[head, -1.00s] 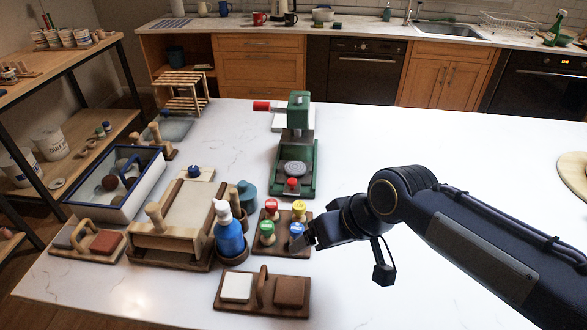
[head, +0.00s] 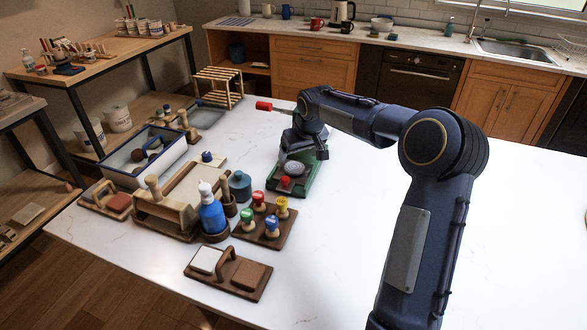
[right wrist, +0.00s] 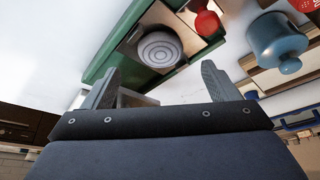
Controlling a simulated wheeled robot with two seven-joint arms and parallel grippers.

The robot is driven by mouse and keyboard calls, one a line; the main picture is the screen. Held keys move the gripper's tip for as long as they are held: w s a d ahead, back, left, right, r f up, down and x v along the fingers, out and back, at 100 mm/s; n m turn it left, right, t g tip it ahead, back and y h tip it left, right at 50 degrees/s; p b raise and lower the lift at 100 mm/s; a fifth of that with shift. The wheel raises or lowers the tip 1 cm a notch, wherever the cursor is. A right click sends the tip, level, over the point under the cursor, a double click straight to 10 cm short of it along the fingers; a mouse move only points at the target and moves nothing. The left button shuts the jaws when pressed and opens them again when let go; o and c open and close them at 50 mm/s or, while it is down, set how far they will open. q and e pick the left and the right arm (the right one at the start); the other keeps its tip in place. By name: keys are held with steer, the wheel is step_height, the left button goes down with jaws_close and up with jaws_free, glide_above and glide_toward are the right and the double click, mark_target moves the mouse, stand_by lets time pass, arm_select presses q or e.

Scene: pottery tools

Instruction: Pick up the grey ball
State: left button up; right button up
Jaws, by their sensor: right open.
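In the head view, a small grey-brown round thing (head: 137,155) lies in the blue-and-white tray (head: 122,176) at the left; it is too small to tell surely that it is the grey ball. My right gripper (right wrist: 158,84) is open and empty in the right wrist view. It faces the green press (right wrist: 101,65), whose round grey plate (right wrist: 160,49) shows beyond the fingers. In the head view, my right arm reaches over the press, well to the right of the tray, and hides part of the press. My left gripper is out of view.
A blue bottle (head: 211,214), a teal pot (head: 240,186) and a board with several coloured stamps (head: 264,232) stand left of my right arm. A wooden slab roller (head: 165,221) lies between the bottle and the tray.

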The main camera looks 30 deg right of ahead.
mark_target(295, 167)
steer(key=p+x, duration=0.1)
steer(key=x, duration=0.4)
steer(key=shift+s+f, duration=0.1)
steer(key=c, duration=1.2)
steer(key=shift+o, duration=0.2)
